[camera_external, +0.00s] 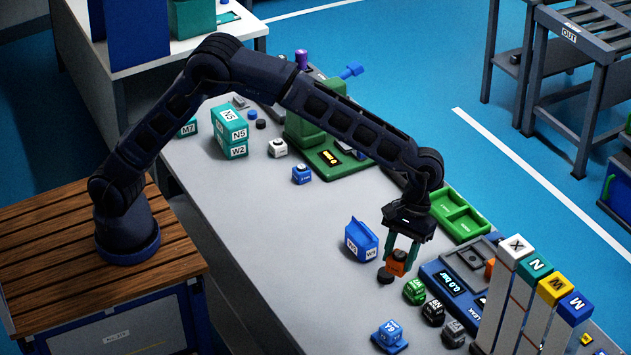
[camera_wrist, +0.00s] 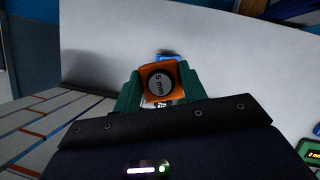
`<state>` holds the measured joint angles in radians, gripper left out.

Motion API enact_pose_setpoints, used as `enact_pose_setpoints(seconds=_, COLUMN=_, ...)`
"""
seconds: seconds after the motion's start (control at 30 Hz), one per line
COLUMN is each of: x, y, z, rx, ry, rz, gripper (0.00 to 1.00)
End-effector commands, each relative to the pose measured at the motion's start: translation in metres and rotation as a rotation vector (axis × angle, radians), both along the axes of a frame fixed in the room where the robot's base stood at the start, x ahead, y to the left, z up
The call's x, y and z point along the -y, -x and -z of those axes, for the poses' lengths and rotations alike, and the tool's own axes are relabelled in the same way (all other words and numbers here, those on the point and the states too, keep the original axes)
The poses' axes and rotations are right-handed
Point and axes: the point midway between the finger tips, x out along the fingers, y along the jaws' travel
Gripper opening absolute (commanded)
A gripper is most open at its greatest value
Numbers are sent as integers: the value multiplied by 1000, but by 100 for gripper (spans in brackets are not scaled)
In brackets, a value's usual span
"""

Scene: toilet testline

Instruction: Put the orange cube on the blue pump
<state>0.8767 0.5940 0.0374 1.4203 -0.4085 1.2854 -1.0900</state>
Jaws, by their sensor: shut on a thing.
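My gripper (camera_external: 402,254) is shut on the orange cube (camera_external: 397,265), which sits between its green fingertips. In the wrist view the cube (camera_wrist: 162,84) shows a round grey label reading "5 mm", with the fingers (camera_wrist: 160,92) on either side. A black round piece (camera_external: 386,277) is just left of and below the cube; I cannot tell whether the cube touches the table. Several blue things are in view: a blue block with a raised top (camera_external: 389,337), a small blue cube (camera_external: 302,175), and a blue station with a display (camera_external: 446,284). I cannot tell which is the pump.
Tall columns (camera_external: 515,290) stand at the right. A green tray (camera_external: 459,214) lies behind. The table's middle left (camera_external: 260,235) is clear.

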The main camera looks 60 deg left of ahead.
Motion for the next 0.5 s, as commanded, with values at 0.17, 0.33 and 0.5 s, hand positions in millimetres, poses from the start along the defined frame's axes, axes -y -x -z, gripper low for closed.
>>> enact_pose_setpoints(seconds=0.17, x=1, y=2, z=29, rx=-2, ry=-4, rz=2, gripper=16)
enact_pose_setpoints(seconds=0.33, x=0, y=2, z=67, rx=-3, ry=-4, rz=1, gripper=16)
enact_pose_setpoints(seconds=0.5, x=0, y=1, z=103, rx=-3, ry=-4, rz=1, gripper=16)
